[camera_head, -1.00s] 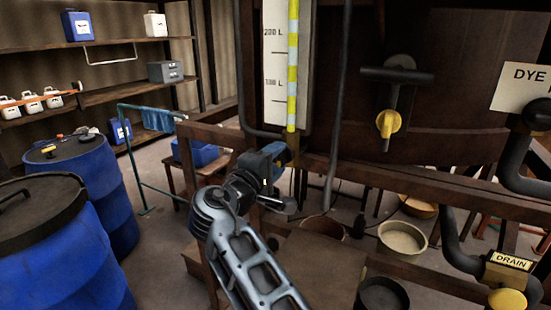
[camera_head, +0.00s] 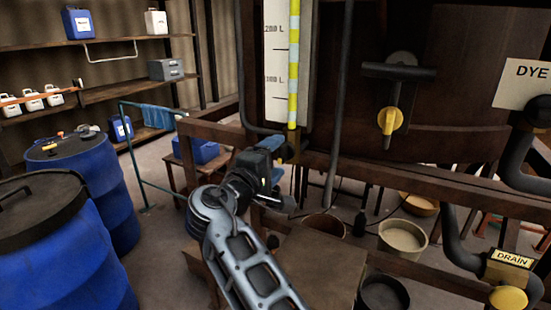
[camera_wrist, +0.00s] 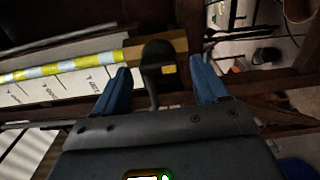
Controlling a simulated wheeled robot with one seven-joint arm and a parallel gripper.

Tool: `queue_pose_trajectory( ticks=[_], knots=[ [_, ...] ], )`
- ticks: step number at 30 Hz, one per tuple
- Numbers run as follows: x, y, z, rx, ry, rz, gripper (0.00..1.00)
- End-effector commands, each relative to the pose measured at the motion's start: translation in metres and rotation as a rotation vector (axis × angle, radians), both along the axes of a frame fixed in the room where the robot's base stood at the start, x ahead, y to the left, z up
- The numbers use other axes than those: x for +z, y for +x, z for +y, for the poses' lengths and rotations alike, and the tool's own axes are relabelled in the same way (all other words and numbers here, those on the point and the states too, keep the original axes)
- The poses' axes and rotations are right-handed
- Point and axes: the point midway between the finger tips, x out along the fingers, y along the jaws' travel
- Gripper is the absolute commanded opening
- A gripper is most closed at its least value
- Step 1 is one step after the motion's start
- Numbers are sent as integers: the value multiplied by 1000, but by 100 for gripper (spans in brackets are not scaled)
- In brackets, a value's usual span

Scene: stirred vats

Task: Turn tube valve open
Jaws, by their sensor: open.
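The tube valve shows in the wrist view as a brass-coloured block (camera_wrist: 184,48) with a dark rounded lever (camera_wrist: 157,62). It sits at the end of the yellow-and-white striped tube (camera_wrist: 60,68), which runs along a white litre scale (camera_wrist: 60,91). My gripper (camera_wrist: 160,80) is open, with one blue finger on each side of the lever. I cannot tell whether either finger touches it. In the head view my gripper (camera_head: 277,152) is at the lower end of the upright striped tube (camera_head: 293,65), and it hides most of the valve there.
A drain valve (camera_head: 510,262) is lower right. A wooden rail (camera_head: 350,166) crosses below the tube. Blue barrels (camera_head: 75,260) stand at left.

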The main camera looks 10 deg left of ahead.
Motion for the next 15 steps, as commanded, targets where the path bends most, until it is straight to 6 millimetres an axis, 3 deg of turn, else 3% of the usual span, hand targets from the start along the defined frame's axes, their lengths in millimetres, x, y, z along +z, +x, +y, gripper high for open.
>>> queue_pose_trajectory(
  ticks=[9, 15],
  knots=[
    [-2, -48, 18, 4, 2, -1, 72],
    [-1, -65, 25, 3, 1, 0, 72]
  ],
)
